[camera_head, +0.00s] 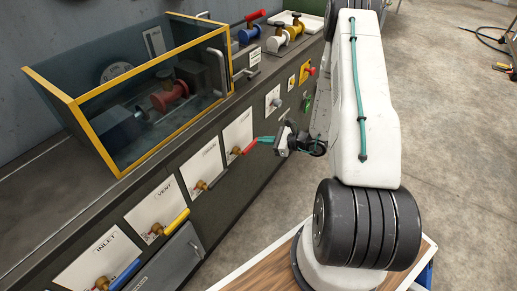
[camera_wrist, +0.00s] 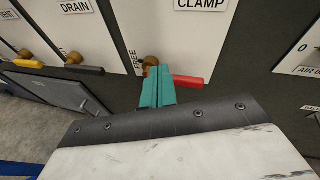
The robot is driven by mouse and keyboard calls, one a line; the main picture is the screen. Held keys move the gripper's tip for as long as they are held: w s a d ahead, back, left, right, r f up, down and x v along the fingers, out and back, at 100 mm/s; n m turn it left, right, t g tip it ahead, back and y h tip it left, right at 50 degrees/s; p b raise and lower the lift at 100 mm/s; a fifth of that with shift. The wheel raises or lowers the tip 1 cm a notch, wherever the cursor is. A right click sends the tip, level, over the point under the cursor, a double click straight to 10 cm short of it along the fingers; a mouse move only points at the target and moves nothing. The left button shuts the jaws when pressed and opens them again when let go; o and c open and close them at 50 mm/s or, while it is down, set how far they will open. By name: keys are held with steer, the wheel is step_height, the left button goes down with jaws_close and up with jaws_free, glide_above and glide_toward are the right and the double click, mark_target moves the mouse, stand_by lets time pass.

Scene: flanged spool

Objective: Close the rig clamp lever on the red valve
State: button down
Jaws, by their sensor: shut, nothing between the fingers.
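The clamp lever (camera_head: 248,147) is a red handle with a brass pivot on the panel marked CLAMP. In the wrist view the red lever (camera_wrist: 190,80) points right and lies about level, with the word FREE at the panel's left edge. My gripper (camera_head: 266,140) has teal fingers, shut and empty. In the wrist view the shut fingers (camera_wrist: 158,85) overlap the lever near its pivot and hide part of it; I cannot tell whether they touch. The red valve (camera_head: 172,95) sits inside the yellow-framed glass guard (camera_head: 120,120), seen through the glass.
Left of the clamp are the drain lever (camera_wrist: 85,69), the yellow vent lever (camera_head: 177,221) and the blue inlet lever (camera_head: 125,273). Right of it are smaller panels and a red button (camera_head: 311,71). Blue (camera_head: 250,34) and white valves (camera_head: 277,42) stand on the bench top.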

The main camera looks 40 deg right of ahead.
steer(key=s+d+f+m+h, duration=0.1)
steer(key=d+f+m, duration=0.1)
steer(key=f, duration=0.3)
steer(key=s+d+f+m+t+h, duration=0.1)
steer(key=s+d+f+m+h, duration=0.1)
steer(key=f, duration=0.3)
steer(key=shift+s+h, duration=0.25)
steer(key=shift+h, duration=0.05)
steer(key=shift+f, duration=0.1)
steer(key=w+a, duration=0.3)
steer(key=w, duration=0.6)
steer(key=shift+r, duration=0.4)
steer(key=shift+s, duration=0.1)
